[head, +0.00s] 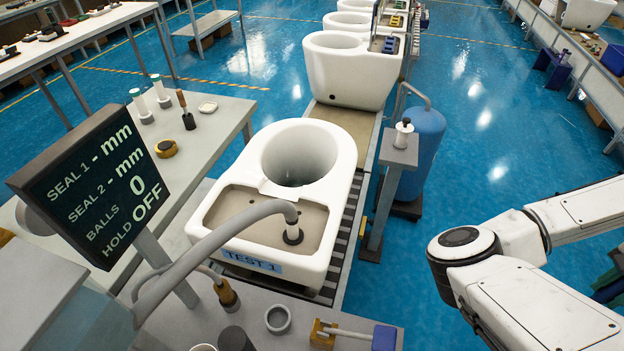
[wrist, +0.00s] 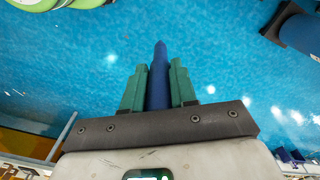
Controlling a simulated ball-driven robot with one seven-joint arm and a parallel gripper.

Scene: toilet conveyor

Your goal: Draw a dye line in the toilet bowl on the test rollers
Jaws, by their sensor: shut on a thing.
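The white toilet bowl (head: 303,158) stands on the test rollers (head: 345,235) in the middle of the head view, with a blue TEST 1 label on its near side. Its opening faces up, and no dye line shows on the visible inside wall. My gripper (wrist: 158,72) has green fingers shut on a dark blue pointed stick (wrist: 160,52), which looks like a dye marker. Its tip points away from the wrist over blue floor. In the head view my arm shows at the right, apart from the bowl, and my gripper is out of frame.
A grey hose (head: 210,245) bends down onto the toilet's near deck. A display (head: 100,185) reads balls 0, hold OFF. A blue tank (head: 420,150) and a grey pedestal (head: 398,150) with a small bottle stand right of the rollers. More toilets (head: 345,70) queue behind.

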